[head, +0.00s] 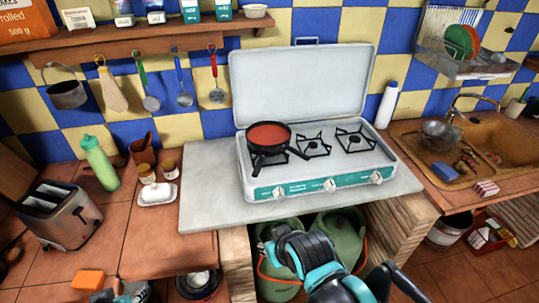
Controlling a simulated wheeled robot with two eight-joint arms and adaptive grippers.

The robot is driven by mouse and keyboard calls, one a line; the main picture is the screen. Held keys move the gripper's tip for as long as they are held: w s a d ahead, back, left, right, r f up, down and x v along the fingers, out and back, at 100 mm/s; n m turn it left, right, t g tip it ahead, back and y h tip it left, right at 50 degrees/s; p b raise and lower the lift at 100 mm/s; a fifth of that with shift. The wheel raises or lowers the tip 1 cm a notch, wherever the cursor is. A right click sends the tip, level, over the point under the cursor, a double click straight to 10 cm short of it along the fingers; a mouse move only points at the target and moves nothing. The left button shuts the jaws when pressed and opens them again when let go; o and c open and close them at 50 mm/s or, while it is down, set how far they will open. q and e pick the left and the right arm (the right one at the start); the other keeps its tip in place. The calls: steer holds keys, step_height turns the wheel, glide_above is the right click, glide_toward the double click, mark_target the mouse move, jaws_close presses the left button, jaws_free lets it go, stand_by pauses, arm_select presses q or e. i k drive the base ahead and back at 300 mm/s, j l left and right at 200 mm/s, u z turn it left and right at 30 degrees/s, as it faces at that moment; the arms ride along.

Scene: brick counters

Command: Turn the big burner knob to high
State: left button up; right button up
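A white camping stove (300,176) with its lid raised stands on a grey slab on the counter. Its teal front panel carries a left knob (279,192), a middle knob (330,185) and a right knob (376,177). A black pan (268,153) with red contents covers most of the left burner. The middle burner (313,147) and right burner (355,140) are bare; which is the big one I cannot tell. My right arm shows in front of and below the stove, apart from the knobs; its fingers cannot be made out.
A toaster (60,215), green bottle (101,163) and butter dish (158,194) stand left of the stove. A sink (500,150) and white bottle (387,104) are at the right. The grey slab (210,190) is clear in front of the stove. Green gas bottles (340,235) stand below.

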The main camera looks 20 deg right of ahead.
mark_target(278, 191)
steer(key=z, duration=1.2)
